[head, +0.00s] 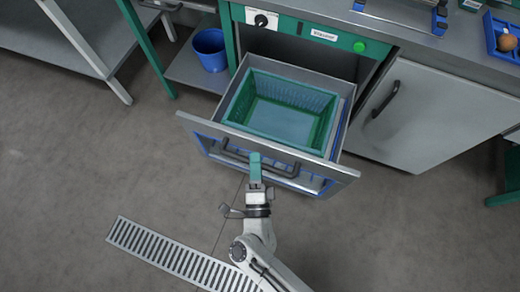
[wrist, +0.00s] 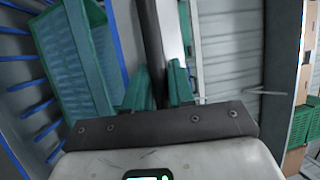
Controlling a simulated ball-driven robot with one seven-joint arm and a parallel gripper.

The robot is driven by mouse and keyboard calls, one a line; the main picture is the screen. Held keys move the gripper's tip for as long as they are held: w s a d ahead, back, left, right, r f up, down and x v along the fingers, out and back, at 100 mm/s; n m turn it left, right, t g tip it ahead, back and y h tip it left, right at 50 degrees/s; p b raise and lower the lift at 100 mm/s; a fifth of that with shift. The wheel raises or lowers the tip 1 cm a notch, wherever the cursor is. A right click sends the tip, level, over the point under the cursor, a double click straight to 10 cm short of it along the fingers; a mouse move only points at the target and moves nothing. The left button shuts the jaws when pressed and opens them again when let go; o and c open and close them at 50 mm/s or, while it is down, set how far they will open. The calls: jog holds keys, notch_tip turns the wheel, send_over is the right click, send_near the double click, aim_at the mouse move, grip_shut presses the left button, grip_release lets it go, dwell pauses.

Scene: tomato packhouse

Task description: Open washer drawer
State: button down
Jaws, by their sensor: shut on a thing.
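The washer drawer (head: 345,174) is a grey metal drawer, pulled well out from under the green-framed counter. A green perforated basket (head: 235,98) sits in it; the basket also shows in the wrist view (wrist: 75,62). The drawer's dark bar handle (head: 285,171) runs along its front. My gripper (head: 255,165) is at the middle of this handle. In the wrist view the dark handle bar (wrist: 150,40) passes between the teal fingers of my gripper (wrist: 157,88), which are shut on it. The fingers hide part of the handle.
The washer's control panel (head: 312,31) has a black knob and a green button. A blue bucket (head: 210,50) stands on a low shelf to the left. A floor drain grate (head: 180,258) lies at lower left; the floor around is clear.

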jog(key=shift+s+f, duration=0.1)
jog(key=shift+s, duration=0.15)
jog(key=c, duration=1.1)
grip_release()
jog(key=shift+w, duration=0.1)
jog(key=shift+o, duration=0.2)
jog(key=a+b+v, duration=0.1)
jog(key=v, duration=0.9)
jog(key=shift+s+d, duration=0.45)
